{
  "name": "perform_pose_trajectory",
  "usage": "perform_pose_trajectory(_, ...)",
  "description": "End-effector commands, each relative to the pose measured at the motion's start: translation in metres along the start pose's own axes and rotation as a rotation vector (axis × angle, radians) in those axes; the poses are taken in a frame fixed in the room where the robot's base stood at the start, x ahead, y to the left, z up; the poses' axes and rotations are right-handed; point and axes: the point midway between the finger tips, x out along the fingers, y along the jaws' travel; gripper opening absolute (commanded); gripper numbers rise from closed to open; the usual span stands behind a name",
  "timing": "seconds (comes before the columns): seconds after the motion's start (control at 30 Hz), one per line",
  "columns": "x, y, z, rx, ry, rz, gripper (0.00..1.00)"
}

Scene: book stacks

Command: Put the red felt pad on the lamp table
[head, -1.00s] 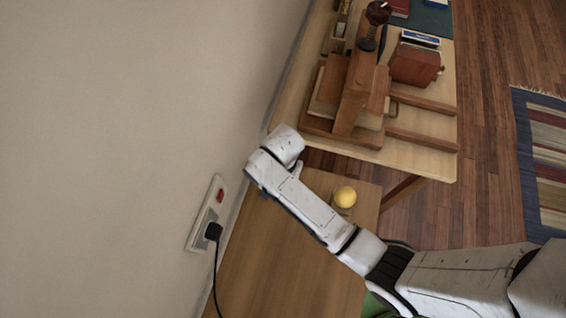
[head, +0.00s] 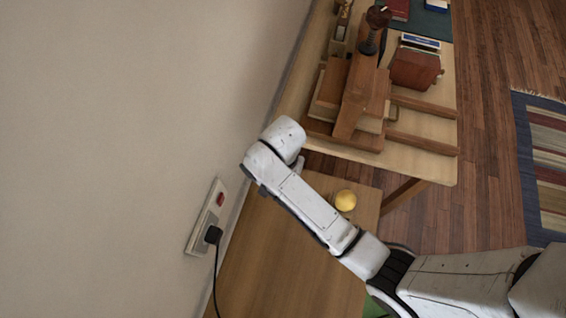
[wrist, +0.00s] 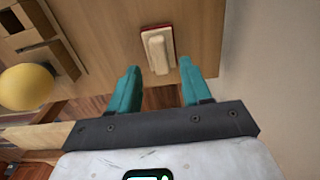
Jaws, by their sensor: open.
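In the wrist view, my gripper (wrist: 154,82) is open, with its teal fingers apart and nothing held between them. Just beyond the fingertips, a pale block with a red edge lies on a wooden surface, roughly in line with the gap. The red edge looks like the red felt pad (wrist: 156,27), mostly covered by the pale block (wrist: 157,52). In the head view my gripper and the pad are hidden behind my white arm.
A wall with a socket (head: 207,217) and black plug stands at left. A striped rug lies at right.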

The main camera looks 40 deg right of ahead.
Motion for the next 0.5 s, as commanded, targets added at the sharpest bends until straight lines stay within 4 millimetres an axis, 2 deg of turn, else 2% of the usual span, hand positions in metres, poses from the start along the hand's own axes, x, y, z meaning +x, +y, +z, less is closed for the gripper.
perform_pose_trajectory(0.03, -0.012, -0.001, 0.0, 0.0, 0.003, -0.005, 0.48)
perform_pose_trajectory(0.2, -0.045, -0.001, 0.0, 0.0, 0.002, -0.003, 0.48)
perform_pose_trajectory(0.33, -0.063, -0.001, 0.0, 0.0, 0.002, -0.002, 0.48)
perform_pose_trajectory(0.5, -0.074, 0.0, 0.0, 0.0, 0.0, 0.0, 0.48)
